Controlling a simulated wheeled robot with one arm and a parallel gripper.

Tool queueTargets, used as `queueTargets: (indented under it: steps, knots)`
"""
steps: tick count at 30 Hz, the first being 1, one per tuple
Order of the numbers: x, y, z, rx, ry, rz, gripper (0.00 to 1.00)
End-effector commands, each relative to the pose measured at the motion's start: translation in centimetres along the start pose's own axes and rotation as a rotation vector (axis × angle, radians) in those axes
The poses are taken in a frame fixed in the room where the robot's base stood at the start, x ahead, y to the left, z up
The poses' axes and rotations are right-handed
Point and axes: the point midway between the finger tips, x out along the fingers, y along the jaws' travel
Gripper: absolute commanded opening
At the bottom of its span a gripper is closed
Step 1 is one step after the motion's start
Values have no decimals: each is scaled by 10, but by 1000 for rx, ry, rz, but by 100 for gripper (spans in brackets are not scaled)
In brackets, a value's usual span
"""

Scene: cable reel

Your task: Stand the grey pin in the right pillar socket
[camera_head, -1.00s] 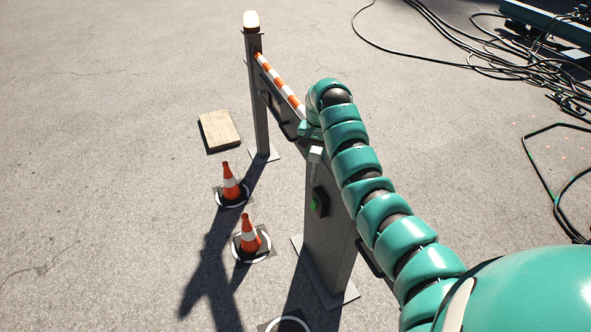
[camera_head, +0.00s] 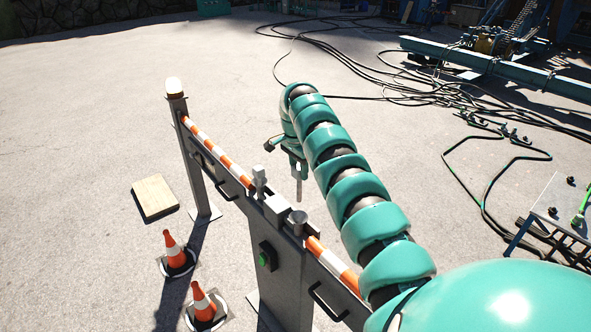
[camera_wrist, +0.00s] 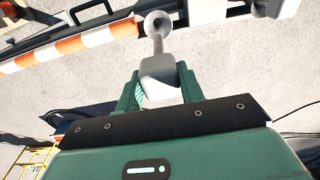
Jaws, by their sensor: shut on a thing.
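The grey pin (camera_head: 299,185) hangs roughly upright from my gripper (camera_head: 295,155). In the wrist view my gripper (camera_wrist: 160,92) is shut on the pin's pale block-shaped head (camera_wrist: 160,72), and its shaft points toward the right pillar socket (camera_wrist: 158,22). In the head view this round, funnel-like socket (camera_head: 298,217) sits on the pillar (camera_head: 278,265), just below the pin tip in the picture. The tip looks apart from it; the depth gap is unclear. Another grey piece (camera_head: 259,180) stands upright to the left on the pillar top.
A striped barrier arm (camera_head: 215,150) runs left to a lamp post (camera_head: 190,150), with another striped length (camera_head: 333,263) at right. Traffic cones (camera_head: 175,250) and a wooden board (camera_head: 154,197) lie left. Cables (camera_head: 420,75) cover the ground behind. A table (camera_head: 560,205) is at right.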

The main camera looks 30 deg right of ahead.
Motion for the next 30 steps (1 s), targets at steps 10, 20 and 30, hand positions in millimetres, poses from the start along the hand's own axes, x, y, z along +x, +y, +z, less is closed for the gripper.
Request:
queueTargets:
  steps: [10,20,30]
  knots:
    - [19,0,2,-3,1,-1,0]
    - [45,0,5,-3,0,0,0]
    - [71,0,7,-2,0,1,0]
